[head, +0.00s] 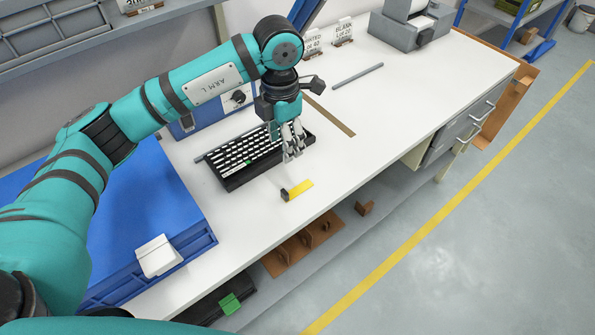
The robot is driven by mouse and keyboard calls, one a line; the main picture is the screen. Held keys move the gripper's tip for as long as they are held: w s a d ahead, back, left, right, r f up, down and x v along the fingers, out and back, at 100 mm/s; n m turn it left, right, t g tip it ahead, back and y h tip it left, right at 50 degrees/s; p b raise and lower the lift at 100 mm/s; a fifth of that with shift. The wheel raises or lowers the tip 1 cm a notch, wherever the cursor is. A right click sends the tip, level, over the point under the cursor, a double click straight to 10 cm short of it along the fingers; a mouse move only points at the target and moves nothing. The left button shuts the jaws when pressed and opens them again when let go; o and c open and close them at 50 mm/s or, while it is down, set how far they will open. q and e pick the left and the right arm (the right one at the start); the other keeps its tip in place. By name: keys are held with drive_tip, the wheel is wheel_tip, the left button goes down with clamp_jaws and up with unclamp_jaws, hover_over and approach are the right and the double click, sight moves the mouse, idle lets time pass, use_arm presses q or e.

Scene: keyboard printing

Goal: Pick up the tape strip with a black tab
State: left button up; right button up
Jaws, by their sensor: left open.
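The tape strip (301,189) is yellow and lies flat on the white workbench, near its front edge. Its black tab (284,194) stands at its left end. My left gripper (292,156) is open and points down, above and behind the strip, at the right end of the black keyboard. It is apart from the strip, and nothing shows between its fingers. My right gripper is not in view.
The keyboard (228,183) with white keys lies left of the strip. A grey rod (358,75) and a brown strip (333,116) lie farther back. A blue tray (200,241) with a white block (158,256) is at the left. The bench right of the strip is clear.

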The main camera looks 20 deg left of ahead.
use_arm(q)
drive_tip(key=f, duration=0.1)
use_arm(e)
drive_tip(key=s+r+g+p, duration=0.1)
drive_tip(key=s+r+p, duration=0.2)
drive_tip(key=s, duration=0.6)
use_arm(q)
hover_over(284, 192)
wheel_tip(284, 192, down, 9)
drive_tip(key=shift+w+a+f+p, duration=0.1)
drive_tip(key=shift+w+p, duration=0.05)
drive_tip(key=shift+p, duration=0.15)
drive_tip(key=shift+f+p, duration=0.55)
drive_tip(key=shift+f, duration=0.2)
wheel_tip(284, 192, down, 4)
drive_tip(key=shift+f+p, duration=0.15)
drive_tip(key=shift+p, duration=0.7)
drive_tip(key=shift+f, duration=0.1)
drive_tip(key=c, duration=0.8)
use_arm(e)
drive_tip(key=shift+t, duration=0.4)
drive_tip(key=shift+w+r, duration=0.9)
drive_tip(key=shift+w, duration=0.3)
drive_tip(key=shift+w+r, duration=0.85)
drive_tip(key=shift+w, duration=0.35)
